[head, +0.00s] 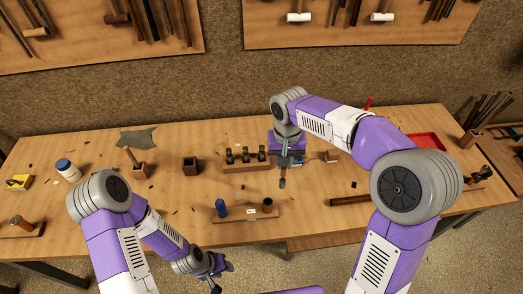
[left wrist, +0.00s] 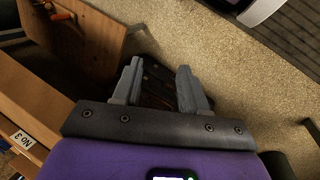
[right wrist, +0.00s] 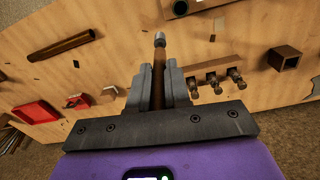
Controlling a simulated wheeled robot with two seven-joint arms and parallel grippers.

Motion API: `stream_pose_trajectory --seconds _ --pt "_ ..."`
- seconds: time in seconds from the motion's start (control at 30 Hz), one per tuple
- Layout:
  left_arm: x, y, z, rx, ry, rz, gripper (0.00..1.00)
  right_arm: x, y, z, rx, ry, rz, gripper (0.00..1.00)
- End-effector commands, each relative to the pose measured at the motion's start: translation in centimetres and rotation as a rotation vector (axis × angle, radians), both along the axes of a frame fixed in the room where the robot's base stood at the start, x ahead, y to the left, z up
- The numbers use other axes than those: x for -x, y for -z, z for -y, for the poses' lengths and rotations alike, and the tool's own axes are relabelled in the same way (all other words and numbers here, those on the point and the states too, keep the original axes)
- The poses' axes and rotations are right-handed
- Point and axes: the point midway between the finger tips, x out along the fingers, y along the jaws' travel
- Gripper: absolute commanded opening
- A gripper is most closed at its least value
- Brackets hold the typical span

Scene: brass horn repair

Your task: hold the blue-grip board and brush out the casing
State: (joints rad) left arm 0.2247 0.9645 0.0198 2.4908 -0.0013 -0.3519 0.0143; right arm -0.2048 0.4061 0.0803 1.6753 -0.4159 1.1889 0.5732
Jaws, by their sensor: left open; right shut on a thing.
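The blue-grip board (head: 240,216) lies near the table's front edge, with an upright blue grip (head: 221,208), a white label (head: 252,211) and a short brown upright casing (head: 267,205). A dark open tube end (right wrist: 180,8), which looks like the casing, shows at the top of the right wrist view. My right gripper (head: 284,163) is shut on a brush (right wrist: 159,65) with a brown shaft and pale tip, pointing down above the table behind the board. My left gripper (head: 222,275) is open and empty, in front of the table edge, apart from the board. The label "No 3" (left wrist: 22,139) shows in the left wrist view.
A wooden rack with several valves (head: 246,167) stands behind the board, with a square dark box (head: 190,166) to its left. A red tray (head: 426,142) and a long brown tube (head: 350,200) lie right. A second board (head: 22,230) lies far left.

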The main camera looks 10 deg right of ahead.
Motion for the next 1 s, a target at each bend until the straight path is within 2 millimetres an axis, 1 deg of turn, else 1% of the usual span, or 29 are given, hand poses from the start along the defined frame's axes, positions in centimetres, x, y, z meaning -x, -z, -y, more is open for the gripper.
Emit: stream_pose_trajectory --seconds 0.03,0.1,0.2,0.27,0.3,0.33,0.37,0.53,0.67,0.77,0.87,0.93,1.0 --pt "0.0 1.3 0.0 0.0 0.0 0.0 0.43 0.0 -1.6 -1.4 -0.005 0.017 0.012 0.0" --pt "0.0 2.0 0.0 0.0 0.0 0.0 0.43 0.6 -4.0 -2.8 -0.009 0.043 0.01 0.0" --pt "0.0 2.7 0.0 0.0 0.0 0.0 0.43 1.6 -6.7 -4.1 -0.013 0.07 0.003 0.0" --pt "0.0 2.9 0.0 0.0 0.0 0.0 0.5 2.2 -7.8 -4.6 -0.015 0.081 -0.001 0.0" --pt "0.0 3.0 0.0 0.0 0.0 0.0 0.56 2.4 -8.3 -4.8 -0.015 0.085 -0.003 0.0" --pt "0.0 3.0 0.0 0.0 0.0 0.0 0.61 2.6 -8.6 -4.9 -0.016 0.088 -0.004 0.0" --pt "0.0 3.0 0.0 0.0 0.0 0.0 0.63 2.7 -8.8 -5.0 -0.017 0.09 -0.006 0.0" --pt "0.2 2.5 -0.2 0.001 0.028 -0.015 0.63 2.7 -9.0 -5.0 -0.016 0.093 -0.008 0.0" --pt "0.8 1.4 -0.8 -0.006 0.107 -0.067 0.63 2.7 -9.0 -4.9 -0.015 0.092 -0.008 0.0" --pt "1.7 0.0 -2.0 -0.029 0.196 -0.134 0.63 2.7 -9.0 -4.9 -0.015 0.092 -0.008 0.0" --pt "2.4 -1.7 -3.8 -0.075 0.297 -0.2 0.63 2.7 -8.9 -4.9 -0.015 0.092 -0.008 0.0" --pt "2.1 -3.1 -5.2 -0.11 0.396 -0.221 0.63 2.7 -8.9 -4.9 -0.015 0.092 -0.008 0.0" --pt "1.2 -4.6 -6.6 -0.147 0.524 -0.222 0.63 2.7 -8.9 -4.9 -0.015 0.092 -0.008 0.0"
